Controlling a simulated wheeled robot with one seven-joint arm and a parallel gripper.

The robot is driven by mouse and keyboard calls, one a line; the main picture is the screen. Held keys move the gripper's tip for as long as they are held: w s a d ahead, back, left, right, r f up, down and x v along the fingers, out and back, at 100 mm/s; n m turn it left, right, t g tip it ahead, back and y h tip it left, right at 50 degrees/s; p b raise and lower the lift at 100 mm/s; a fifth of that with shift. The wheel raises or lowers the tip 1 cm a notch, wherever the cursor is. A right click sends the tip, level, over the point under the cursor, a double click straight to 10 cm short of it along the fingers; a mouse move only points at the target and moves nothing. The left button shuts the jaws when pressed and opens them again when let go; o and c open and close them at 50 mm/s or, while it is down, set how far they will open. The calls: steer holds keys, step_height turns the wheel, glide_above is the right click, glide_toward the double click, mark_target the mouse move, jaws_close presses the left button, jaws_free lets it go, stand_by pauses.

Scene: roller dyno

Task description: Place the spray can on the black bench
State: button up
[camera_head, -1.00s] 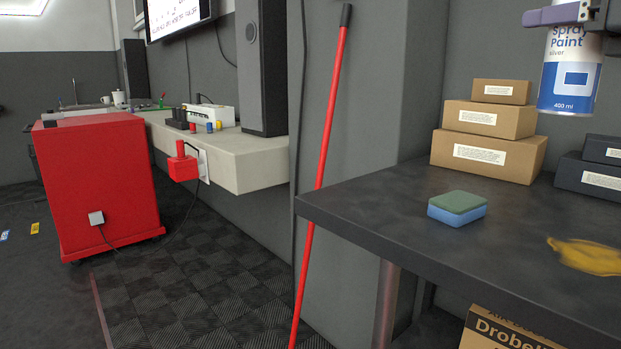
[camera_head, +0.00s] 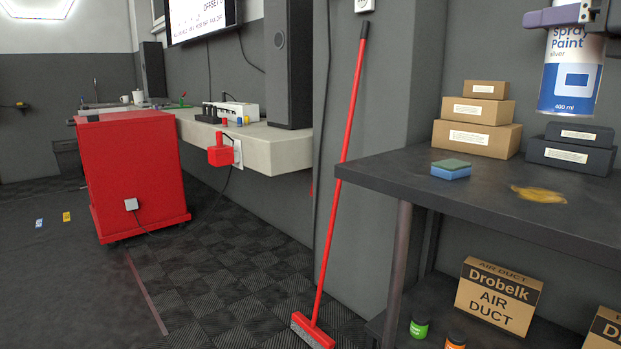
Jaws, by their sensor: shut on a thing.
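The spray can (camera_head: 571,78) is blue and white, labelled "Spray Paint silver", and hangs upright at the upper right of the head view. My gripper (camera_head: 572,17) is shut on its top, with the upper part of the gripper cut off by the frame edge. The black bench (camera_head: 440,193) stands at the right, its dark top below and behind the can in the picture. The can appears in the air, apart from the bench top. The bench's right end is out of frame.
On the bench are a sponge (camera_head: 451,169), a yellow-brown stain or cloth (camera_head: 538,194), stacked cardboard boxes (camera_head: 478,137) and dark boxes (camera_head: 569,154). A red broom (camera_head: 345,170) leans left of the bench. A red cabinet (camera_head: 132,180) stands left.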

steer(key=shift+w+a+f, duration=0.1)
steer(key=shift+w+f, duration=0.15)
steer(key=shift+f, duration=0.5)
steer(key=shift+a+f+y, duration=0.25)
steer(key=shift+f+y, duration=0.05)
steer(key=shift+f, duration=0.35)
steer(key=w+a+f+n+g+y, duration=0.2)
steer(key=w+a+f, duration=0.2)
steer(key=f, duration=2)
steer(key=w+a+f+n+g+y, duration=0.2)
steer(key=a+f, duration=0.4)
steer(key=f, duration=1.8)
steer(key=w+a+f+n+g+y, duration=0.2)
steer(key=w+a+f+n+y, duration=0.1)
steer(key=f, duration=2.1)
steer(key=w+a+y, duration=0.1)
steer(key=w+a, duration=0.1)
steer(key=shift+w+a+f+g, duration=0.25)
steer(key=shift+w+f+g, duration=0.05)
steer(key=shift+f, duration=0.05)
